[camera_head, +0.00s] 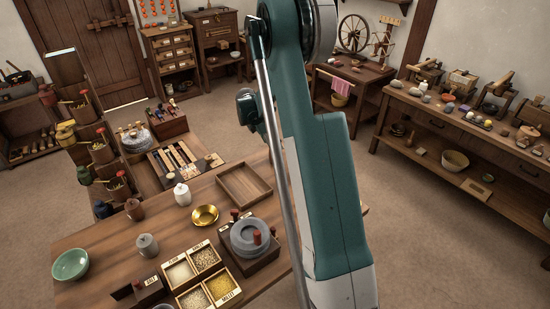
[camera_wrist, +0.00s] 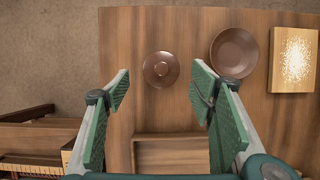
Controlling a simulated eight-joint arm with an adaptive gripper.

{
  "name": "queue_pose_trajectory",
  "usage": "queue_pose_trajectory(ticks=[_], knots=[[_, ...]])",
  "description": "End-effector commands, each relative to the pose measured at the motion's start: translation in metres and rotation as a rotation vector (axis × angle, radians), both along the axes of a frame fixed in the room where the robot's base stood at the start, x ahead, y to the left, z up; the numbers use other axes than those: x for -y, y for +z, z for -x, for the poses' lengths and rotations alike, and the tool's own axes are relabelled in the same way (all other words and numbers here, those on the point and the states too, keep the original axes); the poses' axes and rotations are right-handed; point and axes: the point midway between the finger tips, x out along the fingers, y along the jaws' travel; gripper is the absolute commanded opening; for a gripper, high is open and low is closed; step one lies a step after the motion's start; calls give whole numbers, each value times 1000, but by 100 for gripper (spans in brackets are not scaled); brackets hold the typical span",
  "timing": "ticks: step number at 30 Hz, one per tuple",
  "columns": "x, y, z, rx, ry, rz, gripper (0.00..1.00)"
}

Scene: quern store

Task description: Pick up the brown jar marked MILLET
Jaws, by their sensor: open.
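In the wrist view a round brown lidded jar (camera_wrist: 161,69) with a small knob is seen from above on the wooden table. No marking shows on it from this angle. My gripper (camera_wrist: 160,88) is open and empty; its green-padded fingers stand wide apart, with the jar just ahead of the gap between the tips. In the head view a brown jar (camera_head: 134,209) stands upright near the table's far left edge. I cannot read a label on it or tell whether it is the same jar. My arm hides part of the table, and my gripper does not show in the head view.
A brown dish (camera_wrist: 234,52) and a wooden block with white specks (camera_wrist: 295,60) lie right of the jar. An empty wooden tray (camera_head: 244,185) is on the table. White jar (camera_head: 181,195), grey jar (camera_head: 147,246), brass bowl (camera_head: 205,215), quern (camera_head: 250,238) and grain boxes crowd nearby.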

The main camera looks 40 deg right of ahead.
Motion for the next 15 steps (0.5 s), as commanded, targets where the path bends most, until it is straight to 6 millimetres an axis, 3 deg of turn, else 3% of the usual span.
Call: queue_pose_trajectory(ticks=[15], knots=[[21, -41, 2, 0, 0, 0, 55]])
